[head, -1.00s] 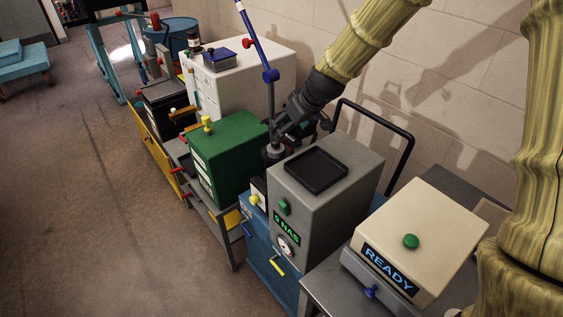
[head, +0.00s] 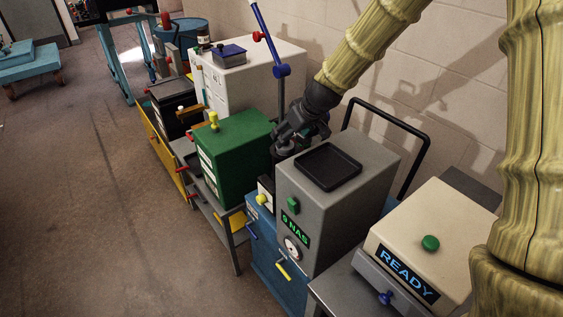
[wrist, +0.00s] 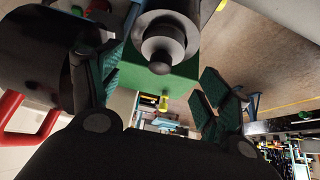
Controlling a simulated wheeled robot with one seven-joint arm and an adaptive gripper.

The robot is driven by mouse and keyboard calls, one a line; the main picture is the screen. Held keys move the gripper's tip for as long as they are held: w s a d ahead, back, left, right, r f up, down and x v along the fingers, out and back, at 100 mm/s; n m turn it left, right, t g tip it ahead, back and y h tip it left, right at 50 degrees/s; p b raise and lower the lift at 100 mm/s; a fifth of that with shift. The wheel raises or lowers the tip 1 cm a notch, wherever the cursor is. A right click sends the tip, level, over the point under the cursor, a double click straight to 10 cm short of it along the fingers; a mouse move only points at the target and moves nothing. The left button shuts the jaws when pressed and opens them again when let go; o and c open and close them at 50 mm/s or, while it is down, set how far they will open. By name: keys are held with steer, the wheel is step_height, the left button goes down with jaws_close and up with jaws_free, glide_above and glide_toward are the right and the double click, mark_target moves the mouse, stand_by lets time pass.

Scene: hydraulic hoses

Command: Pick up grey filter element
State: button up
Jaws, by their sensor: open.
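A dark grey stepped cylinder with a small round knob on its end, which looks like the grey filter element (wrist: 165,38), shows at the top of the wrist view. It lies between the lines of my two fingers. My gripper (wrist: 155,92) is open, with green ribbed pads on both sides and nothing clamped between them. In the head view my gripper (head: 292,138) is low behind the grey box, at a dark round piece beside the green box. My gripper hides most of that piece, and I cannot tell whether they touch.
The grey box (head: 318,215) with a black tray (head: 328,166) on top stands just in front of my gripper. The green box (head: 235,160) is to its left. A black tube frame (head: 415,165) rises at right. A blue-handled pole (head: 281,95) stands close behind.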

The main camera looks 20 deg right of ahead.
mark_target(285, 155)
steer(key=b+x, duration=0.2)
steer(key=x, duration=0.2)
steer(key=shift+s+f, duration=0.1)
steer(key=shift+a+f, duration=0.15)
steer(key=shift+a, duration=0.1)
steer(key=shift+d, duration=0.15)
steer(key=c, duration=1.5)
